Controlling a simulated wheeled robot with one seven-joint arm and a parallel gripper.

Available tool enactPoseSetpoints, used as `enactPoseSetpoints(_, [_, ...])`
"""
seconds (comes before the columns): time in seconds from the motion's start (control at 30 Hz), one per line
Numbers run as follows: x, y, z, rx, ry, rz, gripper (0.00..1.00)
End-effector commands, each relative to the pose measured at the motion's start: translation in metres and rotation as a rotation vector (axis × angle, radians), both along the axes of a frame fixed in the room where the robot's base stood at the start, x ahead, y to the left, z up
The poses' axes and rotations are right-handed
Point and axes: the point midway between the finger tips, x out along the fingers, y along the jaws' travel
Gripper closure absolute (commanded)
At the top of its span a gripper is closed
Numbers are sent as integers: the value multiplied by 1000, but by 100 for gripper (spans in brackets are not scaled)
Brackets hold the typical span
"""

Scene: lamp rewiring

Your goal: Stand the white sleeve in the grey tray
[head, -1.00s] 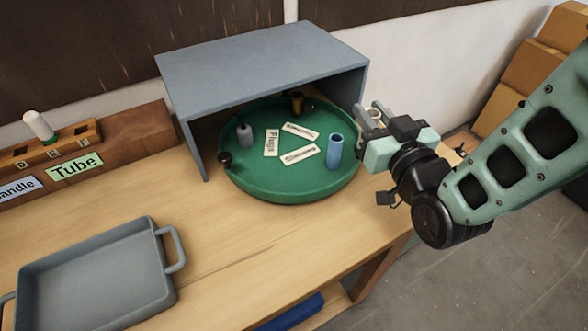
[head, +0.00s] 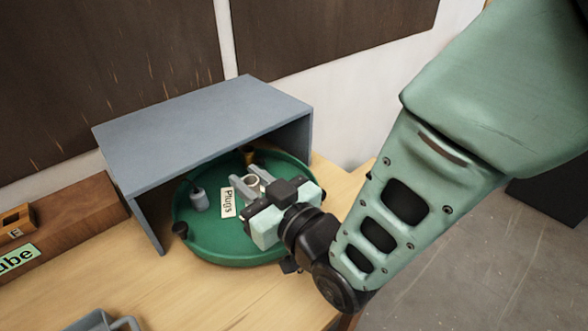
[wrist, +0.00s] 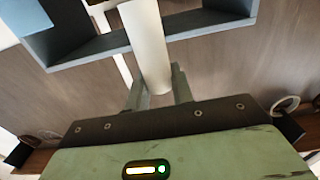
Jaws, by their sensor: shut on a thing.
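My gripper (head: 249,176) is shut on the white sleeve, a plain cylinder (wrist: 148,42) that stands out between the fingers in the wrist view. In the head view only the sleeve's round open end (head: 253,181) shows between the fingers. The gripper is over the green round tray, in front of the grey shelf's opening. The grey tray (head: 92,321) is at the bottom left of the head view, mostly out of frame, with a handle at its right end. It is well apart from the gripper.
A grey open-fronted shelf (head: 200,125) covers the back of the green round tray (head: 210,250). A wooden rack (head: 70,225) stands at left. Bare tabletop lies in front.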

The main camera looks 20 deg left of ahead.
Motion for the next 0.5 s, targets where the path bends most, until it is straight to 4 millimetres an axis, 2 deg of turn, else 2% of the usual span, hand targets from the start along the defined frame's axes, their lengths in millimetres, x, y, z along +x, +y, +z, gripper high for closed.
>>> enactPoseSetpoints(0.03, [0,0,-10,-6,2,0,97])
enactPoseSetpoints(0.2, [-1,0,-33,-3,1,1,97])
enactPoseSetpoints(0.37, [0,0,-43,-1,0,0,97])
enactPoseSetpoints(0.5, [0,-1,-60,-3,0,0,97])
